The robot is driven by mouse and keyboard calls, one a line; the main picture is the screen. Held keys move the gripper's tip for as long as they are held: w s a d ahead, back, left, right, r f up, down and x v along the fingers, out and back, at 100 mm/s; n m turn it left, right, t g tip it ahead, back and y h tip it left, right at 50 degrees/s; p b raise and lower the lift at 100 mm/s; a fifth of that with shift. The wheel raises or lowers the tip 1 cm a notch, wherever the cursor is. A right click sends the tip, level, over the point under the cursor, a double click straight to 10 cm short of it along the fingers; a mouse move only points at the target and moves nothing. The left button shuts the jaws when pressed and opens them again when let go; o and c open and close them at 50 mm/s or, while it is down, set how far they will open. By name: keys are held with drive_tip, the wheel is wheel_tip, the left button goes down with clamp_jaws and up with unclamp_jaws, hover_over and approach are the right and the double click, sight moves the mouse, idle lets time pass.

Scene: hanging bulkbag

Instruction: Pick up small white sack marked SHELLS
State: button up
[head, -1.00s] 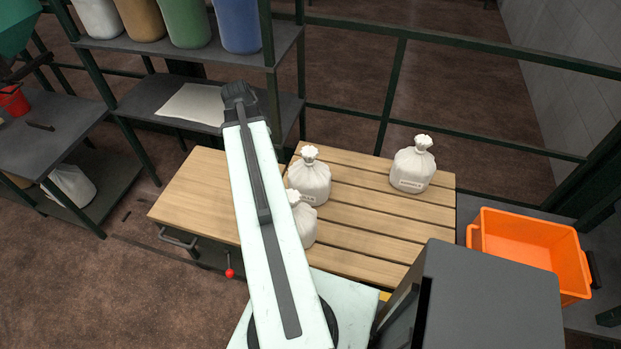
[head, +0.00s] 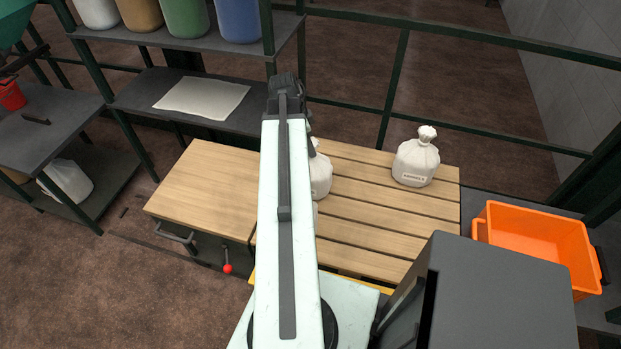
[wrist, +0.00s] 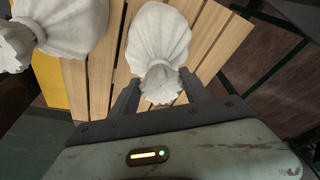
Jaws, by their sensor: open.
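Three small white tied sacks stand on the slatted wooden pallet (head: 375,225). The middle sack (head: 321,175) is partly hidden behind my arm, and a nearer one is almost wholly hidden. I cannot tell which is marked SHELLS. In the wrist view, the tied neck of one sack (wrist: 160,40) lies at the opening between the fingers of my gripper (wrist: 160,84). The fingers are apart and not closed on it. Another sack (wrist: 70,22) lies to the left.
A wooden-topped cabinet (head: 205,190) adjoins the pallet on the left. An orange bin (head: 535,245) stands at the right, beyond a dark grey box (head: 500,300). A dark shelf (head: 140,103) and green rails (head: 400,90) stand behind.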

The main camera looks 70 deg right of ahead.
drive_tip(key=b+x, duration=0.1)
drive_tip(key=x, duration=0.2)
drive_tip(key=shift+b, duration=0.35)
drive_tip(key=shift+r, duration=0.15)
clamp_jaws()
idle(0.8)
